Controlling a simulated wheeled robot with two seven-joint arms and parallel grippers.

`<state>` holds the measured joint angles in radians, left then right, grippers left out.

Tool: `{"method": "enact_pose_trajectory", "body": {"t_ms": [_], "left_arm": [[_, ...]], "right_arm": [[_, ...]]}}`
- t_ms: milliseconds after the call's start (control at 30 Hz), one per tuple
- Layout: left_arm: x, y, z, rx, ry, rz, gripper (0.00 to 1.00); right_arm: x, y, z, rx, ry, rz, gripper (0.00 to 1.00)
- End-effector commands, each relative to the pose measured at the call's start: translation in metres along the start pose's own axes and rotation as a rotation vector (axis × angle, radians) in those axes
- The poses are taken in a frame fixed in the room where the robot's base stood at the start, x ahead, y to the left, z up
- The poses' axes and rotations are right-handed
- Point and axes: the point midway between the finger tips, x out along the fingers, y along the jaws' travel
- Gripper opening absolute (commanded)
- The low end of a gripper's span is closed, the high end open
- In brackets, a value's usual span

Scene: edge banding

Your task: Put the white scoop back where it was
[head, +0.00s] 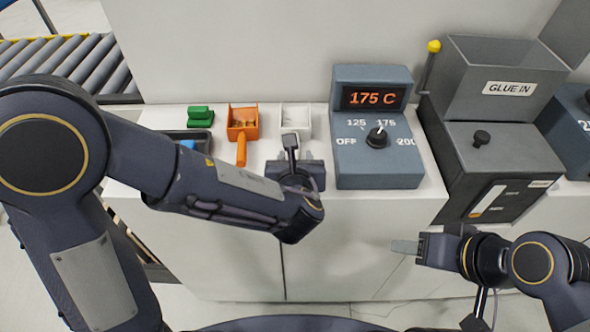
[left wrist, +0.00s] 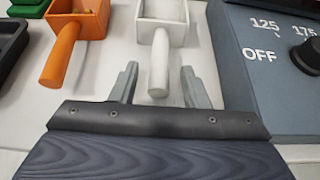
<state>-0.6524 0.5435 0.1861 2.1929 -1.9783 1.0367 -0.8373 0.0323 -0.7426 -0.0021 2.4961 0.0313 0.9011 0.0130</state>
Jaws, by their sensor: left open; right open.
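The white scoop (head: 296,118) rests on the white counter between the orange scoop and the temperature control box. In the left wrist view the white scoop (left wrist: 162,28) shows its square bin, with its handle pointing toward my gripper. My left gripper (left wrist: 158,85) is open, its two fingers on either side of the handle's end with gaps to both. In the head view my left gripper (head: 291,150) covers the handle. My right gripper (head: 405,247) is open and empty in front of the counter at the right, away from the scoops.
The orange scoop (head: 242,125) with pellets lies to the left, beside a green object (head: 200,116) and a dark tray (head: 176,140). The control box (head: 376,150) reading 175 C stands close on the right. The glue machine (head: 490,150) is farther right.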

Motion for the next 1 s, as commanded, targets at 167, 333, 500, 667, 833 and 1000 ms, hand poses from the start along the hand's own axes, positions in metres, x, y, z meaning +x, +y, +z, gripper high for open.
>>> {"method": "enact_pose_trajectory", "body": {"t_ms": [167, 333, 500, 667, 833, 1000], "left_arm": [[-0.042, -0.001, 0.001, 0.001, -0.005, -0.005, 0.42], [-0.073, 0.0, 0.001, 0.001, -0.004, -0.003, 0.42], [-0.091, 0.0, 0.0, 0.002, -0.002, 0.0, 0.42], [-0.095, 0.0, -0.001, 0.002, 0.0, 0.0, 0.42], [-0.093, 0.009, 0.0, -0.033, 0.012, 0.023, 0.42], [-0.09, 0.1, -0.007, -0.469, 0.144, 0.275, 0.42]], "right_arm": [[0.001, 0.001, 0.001, 0.0, 0.0, 0.0, 0.51], [0.001, 0.0, 0.0, 0.0, 0.0, 0.0, 0.51], [0.0, 0.0, 0.0, 0.0, 0.0, 0.0, 0.51], [0.0, 0.0, 0.0, 0.0, 0.0, 0.0, 0.51], [0.0, 0.0, 0.0, 0.0, 0.0, 0.0, 0.51], [0.0, 0.0, 0.0, 0.0, 0.0, 0.0, 0.51]]}}
